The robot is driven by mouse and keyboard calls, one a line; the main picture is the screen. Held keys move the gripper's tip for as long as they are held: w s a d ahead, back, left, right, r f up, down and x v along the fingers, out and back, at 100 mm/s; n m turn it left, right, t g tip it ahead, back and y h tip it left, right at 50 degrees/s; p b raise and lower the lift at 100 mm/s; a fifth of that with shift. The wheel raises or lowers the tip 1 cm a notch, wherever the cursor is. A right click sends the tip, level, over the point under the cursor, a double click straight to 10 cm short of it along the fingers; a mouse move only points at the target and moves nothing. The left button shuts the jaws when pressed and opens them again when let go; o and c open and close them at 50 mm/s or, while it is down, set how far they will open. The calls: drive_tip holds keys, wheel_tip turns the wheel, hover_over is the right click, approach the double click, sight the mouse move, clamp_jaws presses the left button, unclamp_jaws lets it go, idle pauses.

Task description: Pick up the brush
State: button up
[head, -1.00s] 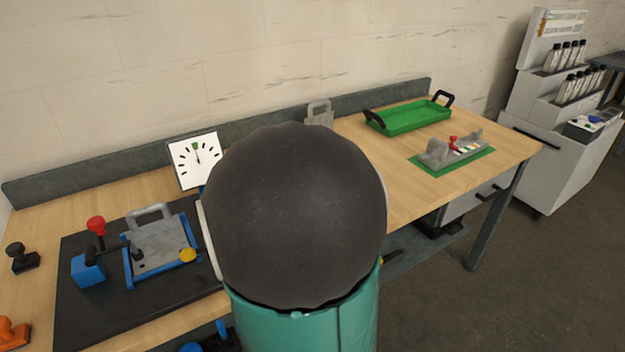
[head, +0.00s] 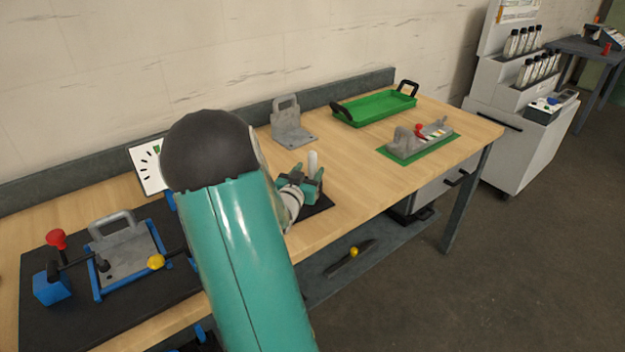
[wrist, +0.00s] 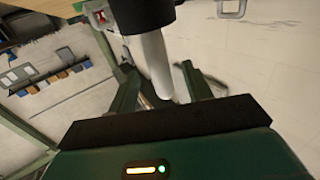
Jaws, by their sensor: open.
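The brush looks to be the upright piece with a pale round handle (head: 312,161) above the dark mat on the bench. In the wrist view its pale handle (wrist: 155,65) runs into a black part (wrist: 140,14) at the top edge. My gripper (head: 302,184) is open low over the mat, with the handle rising between or just behind its fingers. In the wrist view my gripper (wrist: 163,78) has one finger on each side of the handle. I cannot tell whether either finger touches it. The brush's lower part is hidden by my gripper in the head view.
A grey handled plate (head: 292,132) stands behind my gripper. A green tray (head: 374,110) and a grey fixture on a green base (head: 418,140) lie to the right. A blue-framed clamp fixture (head: 122,262) is at left. Bare bench top lies right of the mat.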

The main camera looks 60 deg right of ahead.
drive_tip(key=d, duration=0.5)
drive_tip(key=shift+w+d+r, duration=0.1)
drive_tip(key=shift+w+d, duration=0.1)
drive_tip(key=c, duration=1.1)
